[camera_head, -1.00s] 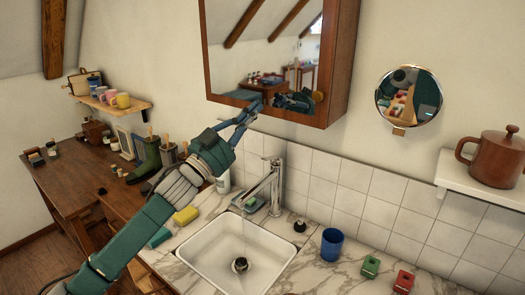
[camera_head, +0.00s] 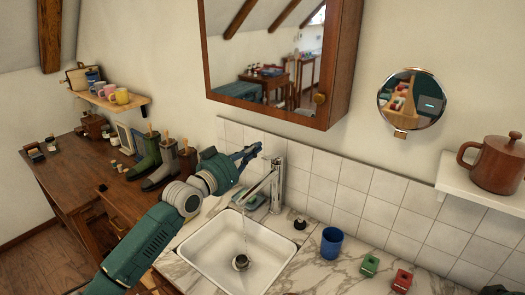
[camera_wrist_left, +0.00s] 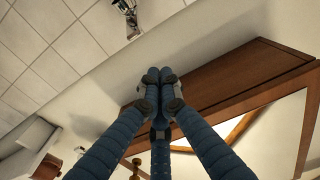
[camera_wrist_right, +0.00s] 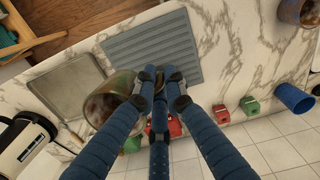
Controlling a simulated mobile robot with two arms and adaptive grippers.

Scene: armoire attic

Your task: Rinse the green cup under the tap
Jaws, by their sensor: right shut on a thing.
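The tap (camera_head: 276,183) stands behind the white sink (camera_head: 215,264) in the head view, and a thin stream of water falls from its spout. My left gripper (camera_head: 252,151) is at the top of the tap, near its lever; contact is unclear. In the left wrist view its fingers (camera_wrist_left: 159,76) are together with nothing seen between them. My right gripper (camera_wrist_right: 160,76) shows in the right wrist view, shut at the side of the green cup (camera_wrist_right: 122,83), which has brown inside. The head view does not show this cup.
A blue cup (camera_head: 331,243), a green block (camera_head: 370,266) and a red block (camera_head: 401,280) stand right of the sink. The right wrist view shows a grooved grey mat (camera_wrist_right: 150,48) and a grey tray (camera_wrist_right: 62,86). A mirror cabinet (camera_head: 335,65) hangs above the tap.

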